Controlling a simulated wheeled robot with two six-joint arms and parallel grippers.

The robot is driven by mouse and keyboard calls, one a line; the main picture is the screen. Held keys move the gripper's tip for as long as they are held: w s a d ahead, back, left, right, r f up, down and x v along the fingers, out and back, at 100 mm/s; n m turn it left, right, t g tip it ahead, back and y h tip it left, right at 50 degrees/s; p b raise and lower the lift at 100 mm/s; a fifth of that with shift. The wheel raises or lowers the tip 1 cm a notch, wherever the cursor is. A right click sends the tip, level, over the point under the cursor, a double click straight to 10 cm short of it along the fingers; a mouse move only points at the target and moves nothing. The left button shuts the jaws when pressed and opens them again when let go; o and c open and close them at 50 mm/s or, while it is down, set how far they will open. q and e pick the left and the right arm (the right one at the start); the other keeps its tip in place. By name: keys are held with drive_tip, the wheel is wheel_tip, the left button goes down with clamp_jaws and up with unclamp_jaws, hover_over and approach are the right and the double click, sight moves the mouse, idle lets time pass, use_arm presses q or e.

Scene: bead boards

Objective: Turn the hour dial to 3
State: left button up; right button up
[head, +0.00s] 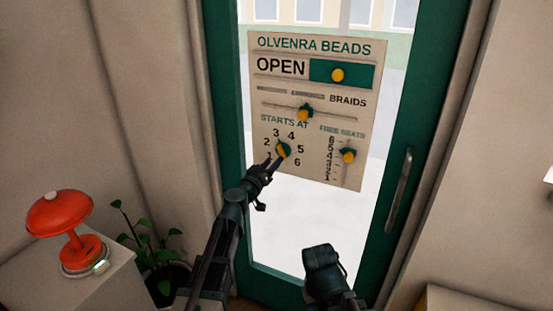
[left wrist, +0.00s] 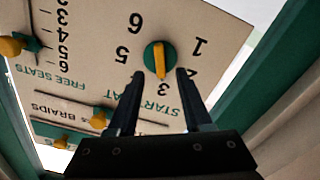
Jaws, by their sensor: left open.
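The hour dial (head: 283,150) is a green disc with a yellow bar, under "STARTS AT" on the sign board (head: 345,105). In the left wrist view, which is upside down, the dial (left wrist: 150,56) has numbers 1 to 6 around it. The bar lies in line with the 3, one end toward it. My left gripper (head: 274,162) is just below the dial in the head view. In the left wrist view its open fingers (left wrist: 160,76) are spread either side of the bar's 3 end, with nothing held. My right gripper (head: 322,256) is low, away from the board; its jaws are unclear.
The board also has an OPEN slider (head: 338,75), a BRAIDS slider (head: 305,112) and a FREE SEATS slider (head: 348,156). It hangs on a glass door with a green frame (head: 225,100) and a handle (head: 399,190). A red lamp (head: 60,218) and plant (head: 150,250) stand left.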

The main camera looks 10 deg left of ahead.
use_arm(q)
drive_tip(key=v, duration=0.8)
drive_tip(key=shift+s, duration=0.25)
drive_tip(key=s+d+f+m+g+h, duration=0.2)
drive_tip(key=s+d+f+m+g, duration=0.2)
drive_tip(key=s+d+f+g, duration=0.55)
drive_tip(key=s+a+f+n+g+y, duration=0.2)
drive_tip(key=s+a+f+g+y, duration=0.5)
drive_tip(key=s+a+f, duration=0.6)
drive_tip(key=s+d+m+y, duration=0.1)
drive_tip(key=s+d, duration=0.2)
drive_tip(key=d, duration=0.2)
drive_tip(key=s+d+m+g+y, duration=0.1)
drive_tip(key=s+d+m, duration=0.1)
drive_tip(key=s+d, duration=0.2)
drive_tip(key=d, duration=0.2)
drive_tip(key=shift+d+r, duration=0.3)
drive_tip(key=shift+r, duration=0.05)
